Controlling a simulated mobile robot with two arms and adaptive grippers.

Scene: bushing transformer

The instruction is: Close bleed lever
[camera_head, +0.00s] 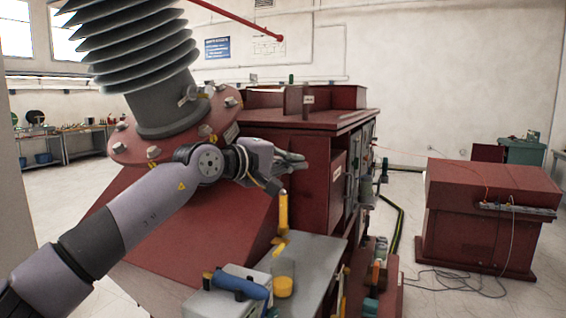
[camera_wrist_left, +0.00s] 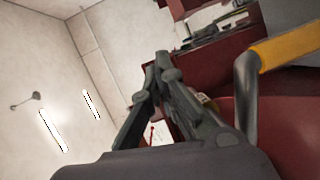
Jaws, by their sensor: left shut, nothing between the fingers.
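My left arm reaches in from the left across the front of the red transformer housing (camera_head: 250,215). My left gripper (camera_head: 300,161) is shut and empty, in the air beside the housing. A yellow upright handle (camera_head: 283,212), possibly the bleed lever, stands just below it, apart from the fingers. In the left wrist view the shut fingers (camera_wrist_left: 160,62) point up the picture. A bent grey rod with a yellow grip (camera_wrist_left: 285,46) is to their right, not between them; it looks like the same handle. My right gripper is not in view.
A grey ribbed bushing (camera_head: 140,60) on a bolted red flange rises close behind my arm. A grey bench (camera_head: 315,257) holds a blue-handled tool (camera_head: 238,285) and a yellow-bottomed cup (camera_head: 283,284). A red cabinet (camera_head: 475,225) stands right, with cables on the floor.

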